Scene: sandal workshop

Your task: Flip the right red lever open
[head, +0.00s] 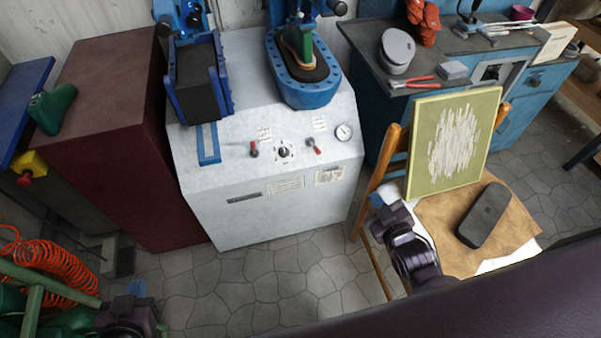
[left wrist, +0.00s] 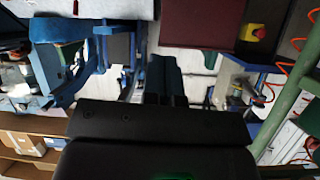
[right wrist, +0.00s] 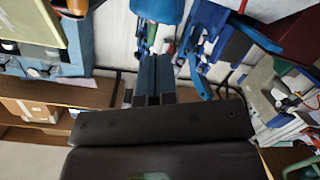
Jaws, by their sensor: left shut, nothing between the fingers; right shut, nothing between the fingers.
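The right red lever (head: 313,146) is on the sloped front panel of the white machine (head: 235,170), right of a black dial (head: 283,152). Its red handle tilts up and to the left. The left red lever (head: 254,149) is left of the dial, its handle roughly upright. My right gripper (head: 377,200) is to the right of the machine and below the right lever in the head view, apart from it. Its shut, empty fingers show in the right wrist view (right wrist: 154,68). My left gripper (head: 137,290) is low at the left, shut and empty in the left wrist view (left wrist: 163,70).
A wooden chair (head: 398,150) with a green-framed panel (head: 425,170) and a dark sole-shaped piece (head: 484,215) stands close to my right gripper. A round gauge (head: 343,132) is right of the lever. A dark red cabinet (head: 115,120) and an orange coiled hose (head: 50,267) are at the left.

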